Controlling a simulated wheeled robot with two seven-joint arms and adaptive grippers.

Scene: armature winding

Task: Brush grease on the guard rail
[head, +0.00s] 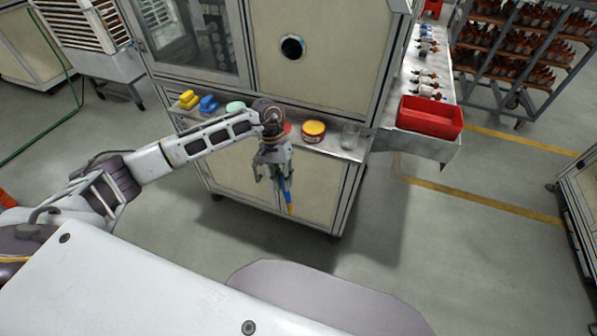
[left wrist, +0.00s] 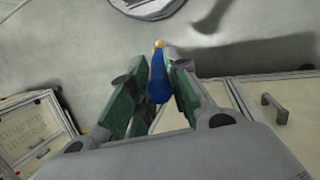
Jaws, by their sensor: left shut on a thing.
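My left gripper (head: 274,176) hangs in front of the machine's shelf in the head view, pointing down. It is shut on a brush with a blue handle (left wrist: 157,80). The brush's yellowish end (head: 291,209) points down toward the floor, and it touches nothing there. In the left wrist view the handle sits between the green-padded fingers (left wrist: 150,95). A yellow-topped red tub (head: 314,130), which may hold the grease, stands on the shelf to the right of the gripper. I cannot make out the guard rail for certain. My right gripper is not in view.
The shelf (head: 335,146) also holds yellow (head: 189,99) and blue (head: 209,104) items, a green round item (head: 235,107) and a clear glass (head: 350,134). A red bin (head: 430,117) stands on the side table. The floor right of the machine is clear.

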